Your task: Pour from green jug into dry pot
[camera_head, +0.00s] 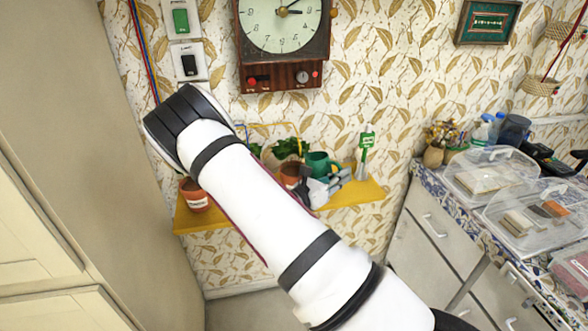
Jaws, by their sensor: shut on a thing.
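The green jug (319,162) shows above the yellow shelf, beside the right edge of my white arm, with its handle to the right. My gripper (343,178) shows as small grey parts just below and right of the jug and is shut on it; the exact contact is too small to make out. An orange-brown pot (291,172) is close to the left of the jug, partly hidden by my arm. Another terracotta pot (195,194) with a white label stands at the shelf's left end. I cannot tell which pot is dry. No pouring water is visible.
The yellow shelf (362,192) is on the patterned wall, its middle hidden by my arm. A leafy plant (286,149) is behind the jug; a green marker (366,143) stands at right. A clock (284,40) hangs above. A counter with clear boxes (492,172) is at right.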

